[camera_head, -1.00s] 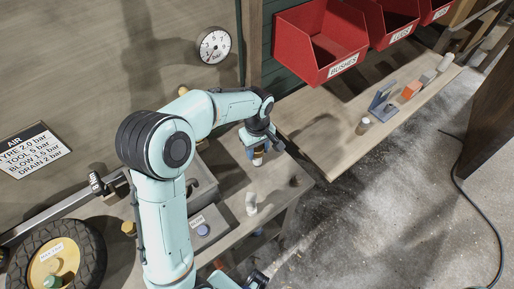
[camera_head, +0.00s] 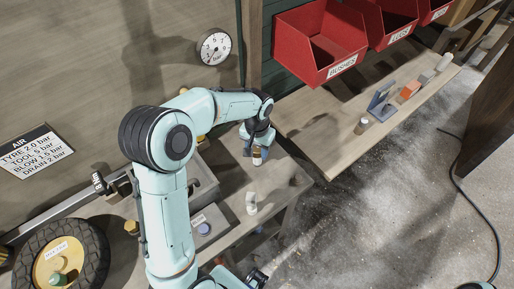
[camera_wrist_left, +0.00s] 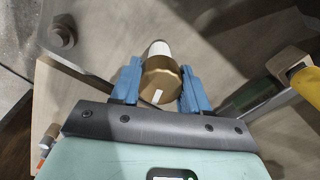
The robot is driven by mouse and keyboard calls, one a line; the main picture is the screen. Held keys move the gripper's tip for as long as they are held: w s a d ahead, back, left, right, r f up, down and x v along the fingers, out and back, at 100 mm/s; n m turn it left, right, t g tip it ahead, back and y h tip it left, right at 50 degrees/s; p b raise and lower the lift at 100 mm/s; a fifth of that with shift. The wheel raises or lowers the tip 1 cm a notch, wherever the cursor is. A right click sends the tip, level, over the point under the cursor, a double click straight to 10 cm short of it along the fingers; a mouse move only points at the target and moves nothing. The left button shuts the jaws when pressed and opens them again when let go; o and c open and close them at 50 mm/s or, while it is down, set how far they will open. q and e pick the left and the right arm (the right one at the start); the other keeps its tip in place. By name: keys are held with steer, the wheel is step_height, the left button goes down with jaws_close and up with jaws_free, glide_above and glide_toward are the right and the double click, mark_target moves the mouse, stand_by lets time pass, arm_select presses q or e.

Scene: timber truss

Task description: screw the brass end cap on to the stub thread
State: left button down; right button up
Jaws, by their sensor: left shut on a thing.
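The brass end cap (camera_wrist_left: 161,80) is between the blue fingers of my left gripper (camera_wrist_left: 160,88) in the left wrist view, with a white mark on its near face. My left gripper (camera_head: 257,147) is shut on it, pointing down over the bench in the head view. A white rounded part (camera_wrist_left: 159,48), probably the stub, shows just beyond the cap, in line with it. The thread itself is hidden, and I cannot tell whether the cap is engaged.
A white upright fitting (camera_head: 251,203) stands on the bench in front of my left gripper. A grey tray (camera_head: 203,180) lies left of it. Red bins (camera_head: 320,45) hang above a side shelf (camera_head: 335,155) that holds small parts. A wheel (camera_head: 95,250) is at lower left.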

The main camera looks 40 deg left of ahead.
mark_target(257, 148)
arm_select(q)
steer(key=shift+r+m, duration=0.1)
steer(key=shift+m, duration=1)
steer(key=shift+c, duration=2.4)
jaws_free()
arm_select(e)
steer(key=shift+w+r, duration=0.1)
steer(key=shift+r, duration=0.1)
arm_select(q)
step_height(257, 148, up, 13)
steer(key=p, duration=0.1)
steer(key=shift+r+p, duration=0.15)
steer(key=shift+p, duration=0.2)
arm_select(e)
steer(key=shift+w+r, duration=0.55)
steer(key=shift+r, duration=0.35)
